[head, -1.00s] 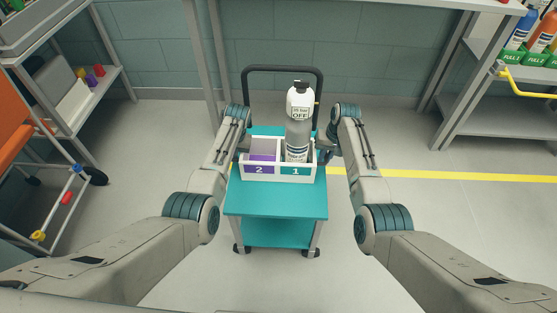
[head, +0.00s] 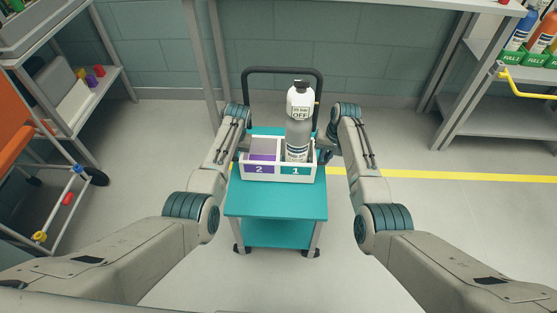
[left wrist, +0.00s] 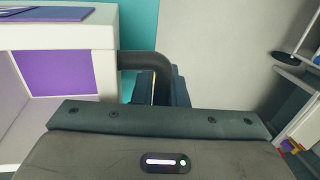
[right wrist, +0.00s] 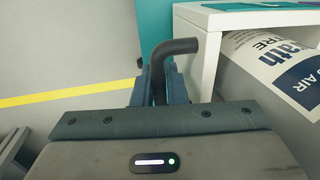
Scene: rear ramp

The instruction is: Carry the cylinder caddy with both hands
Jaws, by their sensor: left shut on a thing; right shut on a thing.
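The cylinder caddy (head: 278,174) is a white two-compartment box with a purple "2" label and a teal "1" label. A grey cylinder (head: 298,135) with a dark cap and an "OFF" tag stands upright in compartment 1; compartment 2 holds no cylinder. My right gripper (head: 323,156) is shut on the caddy's right black handle (right wrist: 176,47). My left gripper (left wrist: 160,86) is shut on the left black handle (left wrist: 138,60); the arm largely hides it in the head view. The caddy is level, over the teal cart; I cannot tell whether it touches the top.
The teal cart (head: 275,204) has a black push bar (head: 283,68) behind the caddy. A shelf rack (head: 75,110) and an orange cart (head: 15,135) stand left. A shelf unit with bottles (head: 500,115) stands right. A yellow line (head: 450,176) crosses otherwise clear floor.

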